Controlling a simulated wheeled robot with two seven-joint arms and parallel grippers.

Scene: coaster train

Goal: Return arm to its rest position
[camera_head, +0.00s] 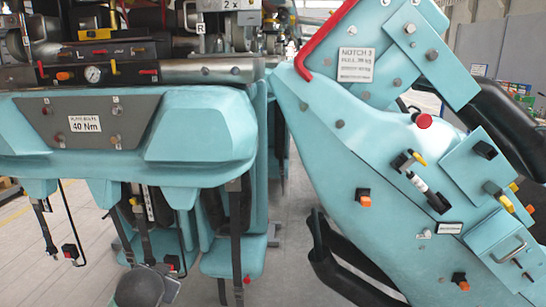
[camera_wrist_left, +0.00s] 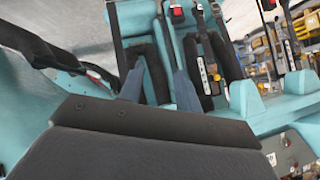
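A grey rounded part (camera_head: 140,287), apparently a piece of my own arm, shows at the bottom edge of the head view, in front of the hanging straps of the train car. I cannot make out fingers on it. No right arm or right gripper shows. In the left wrist view a dark padded surface with a screwed panel (camera_wrist_left: 150,122) fills the lower part. Two blue-grey bars stand behind it, and I cannot tell whether they are my left gripper's fingers or seat parts. No held object can be made out.
A turquoise train car (camera_head: 205,130) with a "40 Nm" label fills the left. A large tilted turquoise panel (camera_head: 370,190) with a red bar (camera_head: 316,40), knobs and black padded bars fills the right. A narrow strip of grey floor (camera_head: 292,240) lies between. Turquoise seats (camera_wrist_left: 255,100) show in the wrist view.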

